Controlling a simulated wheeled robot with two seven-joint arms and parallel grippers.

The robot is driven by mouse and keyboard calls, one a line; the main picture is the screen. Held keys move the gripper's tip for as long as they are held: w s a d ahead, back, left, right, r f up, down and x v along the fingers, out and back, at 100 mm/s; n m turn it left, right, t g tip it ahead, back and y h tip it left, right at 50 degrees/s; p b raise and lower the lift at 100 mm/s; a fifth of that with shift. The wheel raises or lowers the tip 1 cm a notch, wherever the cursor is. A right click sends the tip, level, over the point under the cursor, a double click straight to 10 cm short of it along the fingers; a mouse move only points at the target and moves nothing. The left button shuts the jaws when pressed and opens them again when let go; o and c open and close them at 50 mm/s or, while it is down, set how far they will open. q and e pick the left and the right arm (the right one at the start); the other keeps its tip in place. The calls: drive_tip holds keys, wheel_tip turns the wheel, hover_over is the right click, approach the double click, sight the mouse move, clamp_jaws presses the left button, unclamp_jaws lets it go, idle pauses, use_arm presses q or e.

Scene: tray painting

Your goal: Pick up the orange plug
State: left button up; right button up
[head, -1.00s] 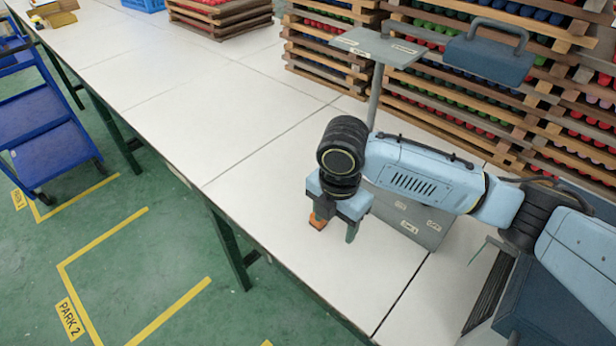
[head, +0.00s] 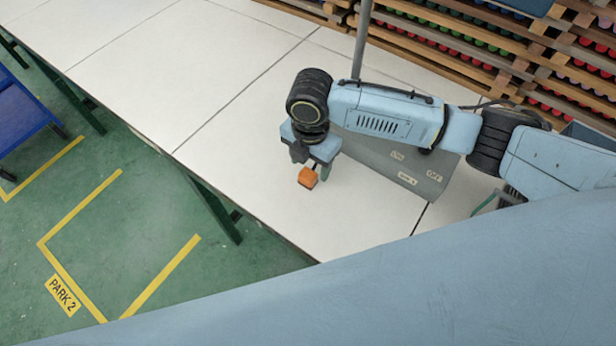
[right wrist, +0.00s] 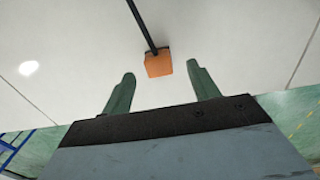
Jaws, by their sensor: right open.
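The orange plug (head: 307,178) is on the white table (head: 235,150), just below my right gripper (head: 312,168) in the head view. In the right wrist view the plug (right wrist: 158,65) shows as a small orange block with a thin black rod or cable running up from it. It lies between and slightly beyond the two green fingertips of my right gripper (right wrist: 160,72), with a gap on each side. The right gripper is open and empty. Part of its fingers is hidden by its own body in the head view. My left gripper is not in view.
A grey sloped panel (head: 425,182) with small labels stands right of the gripper. Wooden racks with coloured rolls (head: 480,45) line the back. The table is clear to the left. Its front edge drops to a green floor. A blue cart (head: 22,122) is at far left.

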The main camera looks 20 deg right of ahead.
sight(308, 174)
drive_tip(key=f, duration=0.3)
drive_tip(key=f+b, duration=0.1)
drive_tip(key=f, duration=0.1)
drive_tip(key=shift+a, duration=0.25)
drive_tip(key=shift+r, duration=0.1)
drive_tip(key=c, duration=1)
